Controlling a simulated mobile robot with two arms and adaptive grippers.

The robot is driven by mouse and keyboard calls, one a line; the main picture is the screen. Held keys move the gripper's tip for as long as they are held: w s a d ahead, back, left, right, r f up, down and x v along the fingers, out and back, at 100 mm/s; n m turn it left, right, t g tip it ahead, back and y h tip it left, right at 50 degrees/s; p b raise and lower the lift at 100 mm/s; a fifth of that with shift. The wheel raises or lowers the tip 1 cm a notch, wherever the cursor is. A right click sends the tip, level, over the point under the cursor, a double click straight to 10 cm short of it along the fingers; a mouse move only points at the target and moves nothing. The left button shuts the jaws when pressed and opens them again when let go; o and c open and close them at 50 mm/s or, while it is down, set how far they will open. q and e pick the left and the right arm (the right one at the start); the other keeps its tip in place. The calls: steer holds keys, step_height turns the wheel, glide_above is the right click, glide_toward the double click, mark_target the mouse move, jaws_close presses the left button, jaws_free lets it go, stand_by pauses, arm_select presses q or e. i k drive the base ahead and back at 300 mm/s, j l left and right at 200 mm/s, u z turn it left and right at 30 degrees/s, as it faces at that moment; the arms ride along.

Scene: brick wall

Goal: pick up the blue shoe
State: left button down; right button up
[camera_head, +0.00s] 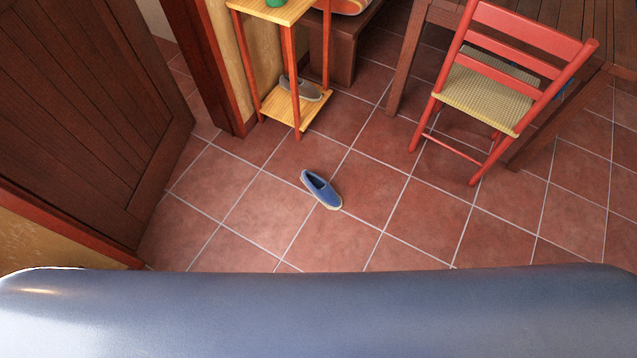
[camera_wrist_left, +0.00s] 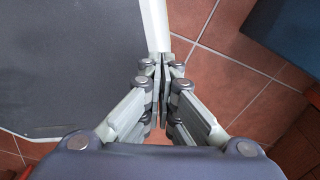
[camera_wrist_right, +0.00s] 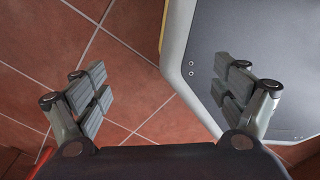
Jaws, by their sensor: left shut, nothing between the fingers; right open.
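The blue shoe (camera_head: 321,189) lies alone on the tiled floor near the middle of the head view, its opening facing up. Neither wrist view shows it. My left gripper (camera_wrist_left: 162,62) is in the left wrist view, its fingers together and empty above the floor. My right gripper (camera_wrist_right: 161,88) is in the right wrist view, its fingers wide apart with nothing between them. Neither gripper shows in the head view, so I cannot tell their exact distance from the shoe.
A small wooden shelf stand (camera_head: 281,110) holds a grey shoe (camera_head: 302,89) on its lower board. A red chair (camera_head: 490,88) stands at a dark wooden table (camera_head: 425,14). A brown door (camera_head: 85,110) is at left. Floor tiles (camera_head: 250,215) around the blue shoe are clear.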

mark_target(322, 190)
steer(key=i+l+u, duration=0.1)
steer(key=l+u, duration=0.15)
steer(key=u, duration=0.15)
steer(key=l+u, duration=0.25)
steer(key=u, duration=0.2)
steer(key=l+u, duration=0.6)
steer(key=u, duration=0.25)
steer(key=i, duration=0.05)
